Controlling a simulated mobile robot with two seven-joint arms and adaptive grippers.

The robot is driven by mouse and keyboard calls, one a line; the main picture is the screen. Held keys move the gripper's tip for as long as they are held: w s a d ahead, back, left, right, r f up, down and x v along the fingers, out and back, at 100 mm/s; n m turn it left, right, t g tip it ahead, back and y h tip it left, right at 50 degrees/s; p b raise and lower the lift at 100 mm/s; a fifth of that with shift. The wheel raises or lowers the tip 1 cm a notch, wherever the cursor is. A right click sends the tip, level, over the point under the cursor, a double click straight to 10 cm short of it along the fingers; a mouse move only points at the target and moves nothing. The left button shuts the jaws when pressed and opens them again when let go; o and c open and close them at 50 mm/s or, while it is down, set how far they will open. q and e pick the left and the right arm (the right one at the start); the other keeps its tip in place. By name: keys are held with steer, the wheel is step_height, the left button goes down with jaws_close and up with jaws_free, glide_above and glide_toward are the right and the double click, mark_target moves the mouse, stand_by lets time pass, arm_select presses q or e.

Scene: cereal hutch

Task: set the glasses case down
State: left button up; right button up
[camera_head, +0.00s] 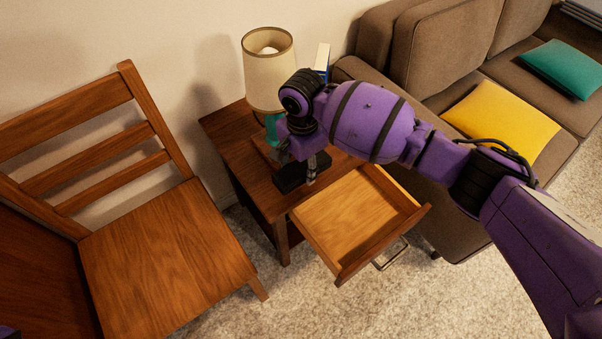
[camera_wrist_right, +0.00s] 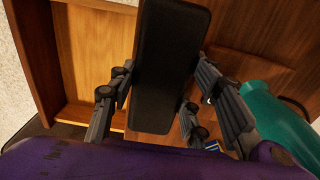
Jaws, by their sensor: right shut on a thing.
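The glasses case is a long black box. In the head view the black glasses case (camera_head: 290,183) is at the front of the wooden nightstand top (camera_head: 224,125), beside the open drawer. My right gripper (camera_head: 299,166) comes down over it and is shut on it. In the right wrist view the case (camera_wrist_right: 168,65) lies lengthwise between the fingers of my right gripper (camera_wrist_right: 155,105). I cannot tell whether its underside touches the nightstand top. My left gripper is not in view.
A lamp (camera_head: 269,75) with a teal base stands close behind my right gripper. The open drawer (camera_head: 348,218) below is empty. A book-like object (camera_head: 322,58) stands behind my wrist. A wooden chair (camera_head: 160,255) is at left, a brown sofa (camera_head: 415,50) at right.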

mark_target(301, 173)
steer(key=shift+w+a+f, duration=0.15)
steer(key=shift+w+f, duration=0.2)
steer(key=shift+f, duration=0.1)
step_height(301, 173, down, 3)
steer(key=shift+b, duration=0.55)
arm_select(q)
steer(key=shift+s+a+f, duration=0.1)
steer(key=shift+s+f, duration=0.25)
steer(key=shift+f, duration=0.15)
arm_select(e)
steer(key=shift+f, duration=0.1)
steer(key=o, duration=0.9)
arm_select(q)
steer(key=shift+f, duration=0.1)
